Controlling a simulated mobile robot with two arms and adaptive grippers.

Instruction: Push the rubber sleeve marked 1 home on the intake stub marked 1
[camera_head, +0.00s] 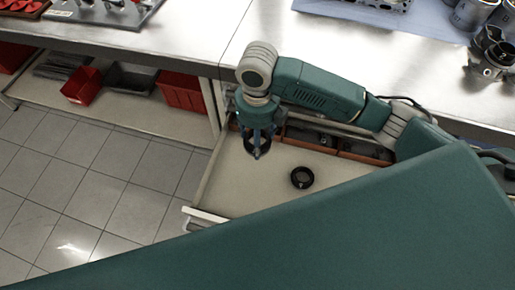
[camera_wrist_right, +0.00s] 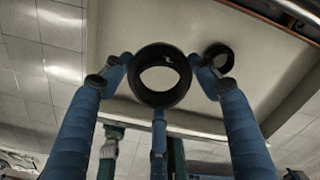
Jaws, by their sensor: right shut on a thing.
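My right gripper (camera_head: 257,148) reaches down over the open drawer (camera_head: 228,190). It is shut on a black rubber sleeve (camera_wrist_right: 162,101), a short ring seen end-on between the blue fingers in the right wrist view. A small pale mark shows on its inner wall, too small to read. A second black sleeve (camera_head: 302,178) lies on the drawer floor to the right of the gripper; it also shows in the right wrist view (camera_wrist_right: 228,67). I cannot make out which is sleeve 1. No intake stub can be picked out. My left gripper is not in view.
The drawer's back has compartments with dark parts. The steel bench (camera_head: 190,40) lies above it, with metal parts (camera_head: 490,60) at the right and a tray (camera_head: 105,10) at upper left. Red bins (camera_head: 182,92) stand on the lower shelf. My large teal arm link covers the lower right.

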